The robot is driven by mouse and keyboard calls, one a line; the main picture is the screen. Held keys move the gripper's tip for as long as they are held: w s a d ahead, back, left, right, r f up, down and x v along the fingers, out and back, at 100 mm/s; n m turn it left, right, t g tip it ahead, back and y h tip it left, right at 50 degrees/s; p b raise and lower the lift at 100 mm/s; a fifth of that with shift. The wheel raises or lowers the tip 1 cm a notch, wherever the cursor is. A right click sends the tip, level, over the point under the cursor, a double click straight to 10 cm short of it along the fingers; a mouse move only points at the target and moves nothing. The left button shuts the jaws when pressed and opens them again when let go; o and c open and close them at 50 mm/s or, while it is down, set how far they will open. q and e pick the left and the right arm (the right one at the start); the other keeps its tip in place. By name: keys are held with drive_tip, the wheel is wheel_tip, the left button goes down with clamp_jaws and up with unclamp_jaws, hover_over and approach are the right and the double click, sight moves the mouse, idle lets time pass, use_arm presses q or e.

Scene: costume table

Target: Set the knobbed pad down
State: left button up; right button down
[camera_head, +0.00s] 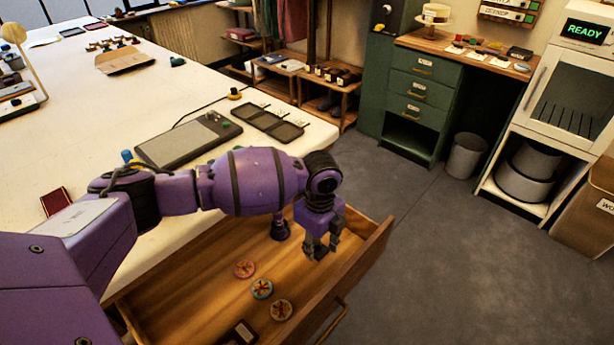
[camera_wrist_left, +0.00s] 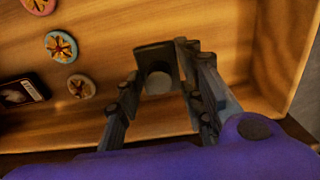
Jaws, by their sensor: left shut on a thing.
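My left gripper (camera_head: 319,250) hangs, fingers down, over the right part of an open wooden drawer (camera_head: 180,290). In the left wrist view its two fingers (camera_wrist_left: 163,88) are shut on the knobbed pad (camera_wrist_left: 152,52). The pad is a small dark, square-looking piece with a round grey part facing the camera. In the head view the fingers hide most of it. I cannot tell whether it touches the drawer floor. My right gripper is in neither view.
A red disc (camera_head: 245,268), a blue disc (camera_head: 262,289) and a tan disc (camera_head: 281,310) lie in the drawer beside the gripper. A dark labelled box (camera_wrist_left: 20,92) lies near them. The drawer's front wall (camera_head: 360,255) is close to the fingers.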

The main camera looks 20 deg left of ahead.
sight(323, 250)
use_arm(q)
drive_tip(key=w+f, duration=0.2)
drive_tip(key=shift+w+d+f, duration=0.25)
drive_tip(key=shift+d+f, duration=0.05)
drive_tip(key=shift+d, duration=0.1)
drive_tip(key=shift+f+b, duration=0.3)
drive_tip(key=shift+f, duration=1.15)
drive_tip(key=shift+f, duration=0.15)
drive_tip(key=o, duration=1)
wheel_tip(323, 250, up, 12)
drive_tip(key=shift+r+p, duration=0.2)
drive_tip(key=shift+p, duration=0.3)
